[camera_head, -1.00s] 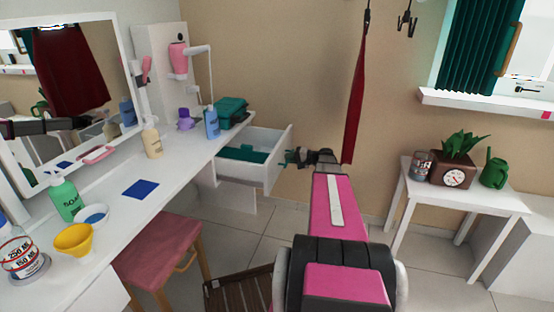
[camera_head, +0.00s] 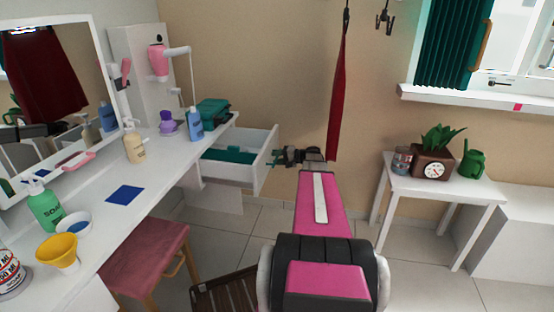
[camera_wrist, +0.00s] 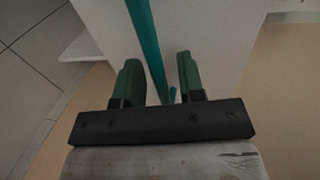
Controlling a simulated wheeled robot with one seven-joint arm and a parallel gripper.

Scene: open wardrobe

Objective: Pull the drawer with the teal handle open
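The white drawer (camera_head: 228,172) under the right end of the vanity table stands pulled out, with teal contents showing inside. My gripper (camera_head: 285,157) is at the outer face of its front panel in the head view. In the wrist view, the teal handle (camera_wrist: 148,45) is a long bar running between the two green fingers of my gripper (camera_wrist: 160,80). The fingers are spread, with gaps visible beside the bar.
The vanity table (camera_head: 90,205) holds bottles, bowls and a teal case (camera_head: 213,112). A pink stool (camera_head: 148,258) and a brown slatted item (camera_head: 225,292) are on the floor at left. A small white table (camera_head: 400,185) with a plant stands at right. Floor between is partly clear.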

